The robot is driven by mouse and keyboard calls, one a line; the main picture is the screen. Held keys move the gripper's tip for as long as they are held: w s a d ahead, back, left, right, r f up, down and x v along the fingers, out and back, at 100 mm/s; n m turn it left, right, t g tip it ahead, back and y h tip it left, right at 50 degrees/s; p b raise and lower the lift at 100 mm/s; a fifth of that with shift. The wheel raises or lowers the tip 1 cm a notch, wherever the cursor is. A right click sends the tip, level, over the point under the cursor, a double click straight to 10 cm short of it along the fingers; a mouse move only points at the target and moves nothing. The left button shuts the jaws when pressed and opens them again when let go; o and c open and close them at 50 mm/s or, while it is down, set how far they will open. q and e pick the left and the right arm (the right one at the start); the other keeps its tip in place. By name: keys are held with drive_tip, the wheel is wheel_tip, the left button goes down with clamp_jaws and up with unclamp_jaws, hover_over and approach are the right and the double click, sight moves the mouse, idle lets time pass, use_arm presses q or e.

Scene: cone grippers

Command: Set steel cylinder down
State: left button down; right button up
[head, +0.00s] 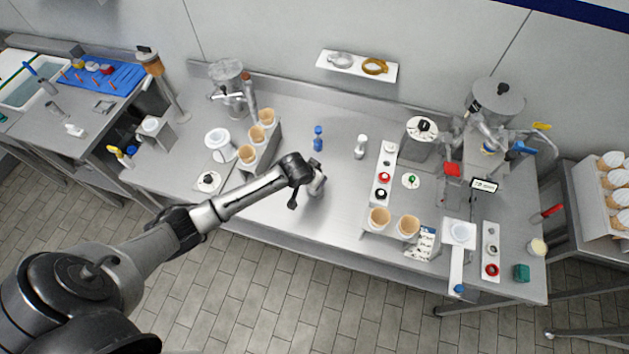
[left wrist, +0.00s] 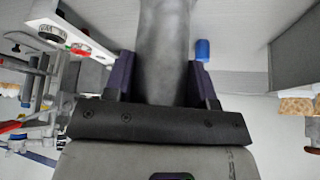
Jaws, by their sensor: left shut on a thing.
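My left gripper (head: 316,178) reaches in over the middle of the steel bench (head: 300,222) in the head view. In the left wrist view my left gripper (left wrist: 158,88) is shut on a grey steel cylinder (left wrist: 163,45), with one dark finger on each side of it. The cylinder extends away from the fingers, and its far end is cut off by the top of the picture. In the head view it is mostly hidden by the gripper, and I cannot tell whether it touches the bench. My right gripper is not in view.
A blue piece (head: 318,138) and a white-and-steel piece (head: 361,147) stand behind the gripper. A cone rack (head: 268,148) is to the left. A white strip with rings (head: 384,170) and more cones (head: 380,217) are to the right. The bench front near the gripper is clear.

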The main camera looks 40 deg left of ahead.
use_arm(q)
drive_tip(key=shift+f, duration=1.7)
drive_tip(key=shift+f, duration=0.15)
drive_tip(key=shift+c, duration=2.3)
unclamp_jaws()
drive_tip(key=v, duration=1.2)
drive_tip(key=s+d+f+m+g+h, duration=0.1)
drive_tip(key=s+d+m, duration=0.1)
drive_tip(key=s+d, duration=0.9)
drive_tip(key=s+r+g, duration=0.1)
drive_tip(key=s+r, duration=0.2)
drive_tip(key=s, duration=1.1)
drive_tip(key=shift+s+d+r+y+p, duration=0.2)
drive_tip(key=shift+y+p, duration=0.1)
drive_tip(key=shift+p, duration=0.15)
